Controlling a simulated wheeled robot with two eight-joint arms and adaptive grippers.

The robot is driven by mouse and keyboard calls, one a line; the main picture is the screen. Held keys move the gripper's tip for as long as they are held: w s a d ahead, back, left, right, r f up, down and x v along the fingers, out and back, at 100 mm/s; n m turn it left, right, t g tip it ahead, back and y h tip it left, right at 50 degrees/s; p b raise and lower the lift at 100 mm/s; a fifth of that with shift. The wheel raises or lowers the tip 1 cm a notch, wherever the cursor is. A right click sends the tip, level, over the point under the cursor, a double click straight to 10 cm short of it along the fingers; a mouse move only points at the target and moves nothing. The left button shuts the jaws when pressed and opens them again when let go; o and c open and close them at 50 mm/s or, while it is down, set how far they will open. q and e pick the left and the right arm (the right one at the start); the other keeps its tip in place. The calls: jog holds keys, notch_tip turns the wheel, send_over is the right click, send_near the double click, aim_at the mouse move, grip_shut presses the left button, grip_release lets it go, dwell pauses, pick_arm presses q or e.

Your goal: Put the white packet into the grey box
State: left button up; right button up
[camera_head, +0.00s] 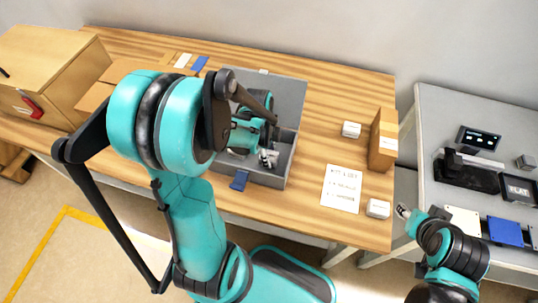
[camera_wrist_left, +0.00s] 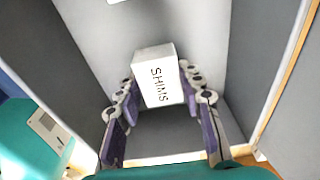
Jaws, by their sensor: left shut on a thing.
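The white packet (camera_wrist_left: 158,82), a small carton marked "SHIMS", is between the fingers of my left gripper (camera_wrist_left: 160,76) in the left wrist view. The gripper is shut on it. Grey walls of the grey box (camera_wrist_left: 264,50) surround them, so the packet is inside the box outline; whether it touches the floor I cannot tell. In the head view the open grey box (camera_head: 288,98) stands on the wooden table, and my left gripper (camera_head: 268,158) reaches down into it. The packet is not clear there. My right gripper (camera_head: 403,211) is at the right, beyond the table edge; its jaw state is unclear.
Two small white cartons (camera_head: 351,130) (camera_head: 378,208), a printed sheet (camera_head: 342,188) and a brown carton (camera_head: 383,142) are on the right of the wooden table. A larger brown box (camera_head: 50,75) is at the left. A grey bench (camera_head: 440,110) with devices stands at the right.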

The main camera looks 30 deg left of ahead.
pick_arm(q)
jog(key=o, duration=1.2)
jog(key=shift+r+p, duration=0.3)
jog(key=shift+p, duration=0.05)
notch_tip(320, 180, up, 11)
jog(key=a+p, duration=0.1)
jog(key=p, duration=0.4)
notch_tip(320, 180, up, 5)
jog(key=n+t+y, duration=0.1)
jog(key=n+t, duration=0.2)
jog(key=n, duration=0.3)
send_over(273, 169)
jog(key=s+d+r+n+t, duration=0.3)
jog(key=d+n, duration=0.1)
jog(key=n, duration=0.5)
jog(key=shift+r+t, duration=0.25)
jog(key=shift+t, duration=0.15)
jog(key=shift+s, duration=0.1)
